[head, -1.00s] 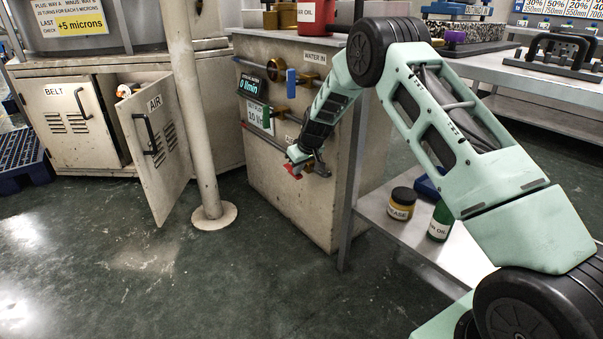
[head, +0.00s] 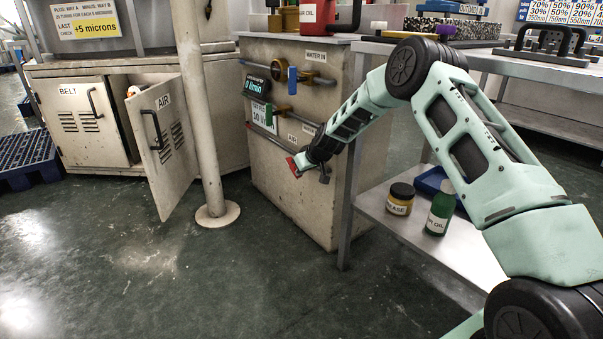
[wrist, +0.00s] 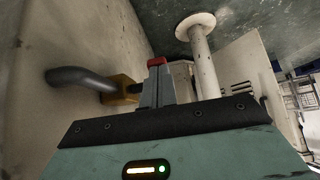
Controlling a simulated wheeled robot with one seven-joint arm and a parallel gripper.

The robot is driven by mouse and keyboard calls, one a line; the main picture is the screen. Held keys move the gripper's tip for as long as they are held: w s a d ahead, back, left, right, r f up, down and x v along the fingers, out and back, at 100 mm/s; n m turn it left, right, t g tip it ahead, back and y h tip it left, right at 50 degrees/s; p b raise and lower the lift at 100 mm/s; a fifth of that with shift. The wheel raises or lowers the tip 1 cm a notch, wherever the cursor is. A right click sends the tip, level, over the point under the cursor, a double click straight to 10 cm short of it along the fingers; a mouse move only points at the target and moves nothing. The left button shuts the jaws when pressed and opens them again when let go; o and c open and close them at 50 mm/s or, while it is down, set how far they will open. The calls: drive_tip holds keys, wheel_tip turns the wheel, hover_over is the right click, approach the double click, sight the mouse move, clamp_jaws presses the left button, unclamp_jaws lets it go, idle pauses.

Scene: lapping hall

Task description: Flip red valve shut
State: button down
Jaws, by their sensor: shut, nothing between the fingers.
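The red valve lever (head: 293,167) shows as a small red piece low on the side of the beige cabinet, below the AIR label. In the wrist view a red piece (wrist: 156,62) shows just beyond my fingertips, beside a brass valve body (wrist: 121,90) on a grey pipe. My gripper (head: 304,164) is at the red piece, its grey fingers (wrist: 157,86) together with nothing held. Whether the fingers touch the lever I cannot tell. My gripper and wrist hide most of the valve in the head view, and the lever's angle is unclear.
A blue valve lever (head: 292,80) sits higher on the cabinet (head: 300,212), near the WATER IN label. A pole (head: 211,130) and an open AIR door (head: 162,145) stand left. A steel table (head: 375,212) with a grease jar and oil bottle stands right. The floor in front is clear.

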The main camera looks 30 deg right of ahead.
drive_tip(key=shift+w+a+f+t+b, duration=0.1)
drive_tip(key=shift+w+f+t+b, duration=0.1)
drive_tip(key=shift+f+t+b, duration=0.7)
drive_tip(key=shift+w+f+t+b, duration=0.2)
drive_tip(key=shift+f+t+b, duration=0.3)
drive_tip(key=shift+f, duration=0.75)
drive_tip(key=shift+w+f, duration=0.1)
drive_tip(key=shift+f, duration=0.05)
